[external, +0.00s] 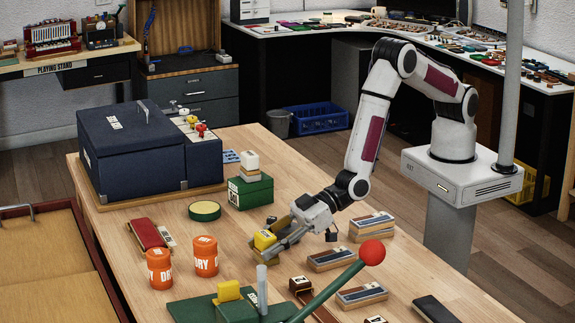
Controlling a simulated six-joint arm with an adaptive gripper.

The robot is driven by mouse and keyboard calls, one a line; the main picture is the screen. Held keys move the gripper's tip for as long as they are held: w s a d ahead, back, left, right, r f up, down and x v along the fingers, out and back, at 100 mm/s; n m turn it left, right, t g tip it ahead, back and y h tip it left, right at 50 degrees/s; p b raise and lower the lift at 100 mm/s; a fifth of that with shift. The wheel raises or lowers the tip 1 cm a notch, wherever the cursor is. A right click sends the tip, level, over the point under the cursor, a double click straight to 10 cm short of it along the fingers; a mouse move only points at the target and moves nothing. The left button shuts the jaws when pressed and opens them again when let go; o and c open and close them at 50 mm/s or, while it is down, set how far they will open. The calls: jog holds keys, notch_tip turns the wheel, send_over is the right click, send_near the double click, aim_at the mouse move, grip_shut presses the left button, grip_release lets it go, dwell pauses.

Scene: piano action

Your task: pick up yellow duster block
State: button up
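A small yellow block (265,239), which looks like the duster block, is at the middle of the wooden table, on or just above a low brown piece (264,256). My gripper (274,241) reaches down from the right, low over the table, with its fingers at the yellow block. One dark finger runs along the block's near right side. The far finger is partly hidden, so I cannot tell whether they press on it. Another yellow block (229,291) sits on a green base nearer the camera.
Wooden blocks (331,260) lie to the right. A green lever with a red knob (372,252) rises in front.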

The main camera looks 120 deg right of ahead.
aim_at(265, 234)
jog(key=shift+r, duration=0.15)
jog(key=shift+r, duration=4.9)
